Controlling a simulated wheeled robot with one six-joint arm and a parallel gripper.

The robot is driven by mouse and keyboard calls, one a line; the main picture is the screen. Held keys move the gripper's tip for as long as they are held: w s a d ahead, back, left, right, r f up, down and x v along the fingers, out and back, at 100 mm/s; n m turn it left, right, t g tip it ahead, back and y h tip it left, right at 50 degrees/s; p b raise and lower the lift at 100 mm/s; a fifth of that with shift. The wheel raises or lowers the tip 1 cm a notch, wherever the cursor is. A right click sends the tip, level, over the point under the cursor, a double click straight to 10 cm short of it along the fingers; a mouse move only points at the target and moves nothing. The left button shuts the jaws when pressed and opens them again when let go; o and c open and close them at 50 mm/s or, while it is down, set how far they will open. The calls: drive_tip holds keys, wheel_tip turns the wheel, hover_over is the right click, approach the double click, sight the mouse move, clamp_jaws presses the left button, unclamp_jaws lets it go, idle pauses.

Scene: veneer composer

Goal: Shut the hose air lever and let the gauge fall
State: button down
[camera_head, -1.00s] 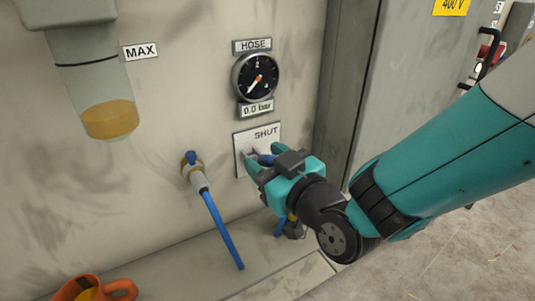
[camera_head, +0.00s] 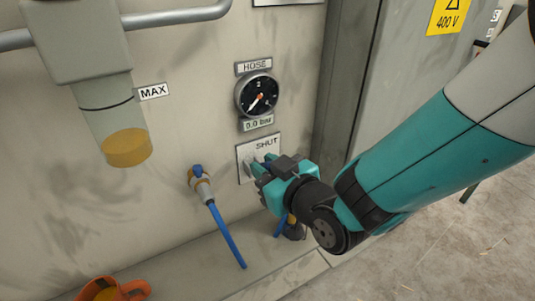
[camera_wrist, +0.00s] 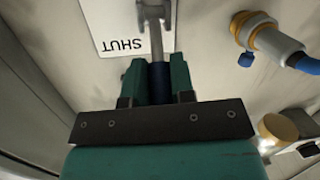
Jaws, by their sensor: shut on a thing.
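The hose gauge (camera_head: 257,95) is a round black dial under a HOSE label, and the readout (camera_head: 257,124) below it shows 0.0 bar. Below that is the white SHUT plate (camera_head: 246,165). My gripper (camera_head: 262,168) is at this plate, its teal jaws shut on the air lever. In the wrist view the lever (camera_wrist: 157,45) is a grey metal bar with a dark blue grip running between the jaws (camera_wrist: 158,80). It points toward the SHUT side of the plate (camera_wrist: 110,30). In the head view my gripper hides most of the lever.
A brass coupling (camera_head: 200,186) with a blue hose (camera_head: 226,235) hangs left of the plate. An oil bowl (camera_head: 125,140) marked MAX is at upper left. An orange thing (camera_head: 112,290) lies at lower left. A grey cabinet (camera_head: 400,80) stands to the right.

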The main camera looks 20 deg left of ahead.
drive_tip(key=shift+r, duration=0.1)
idle(0.3)
drive_tip(key=c, duration=1)
unclamp_jaws()
drive_tip(key=shift+o, duration=0.2)
drive_tip(key=b+v, duration=1.7)
drive_tip(key=b, duration=0.1)
drive_tip(key=shift+d, duration=0.2)
drive_tip(key=shift+r, duration=0.1)
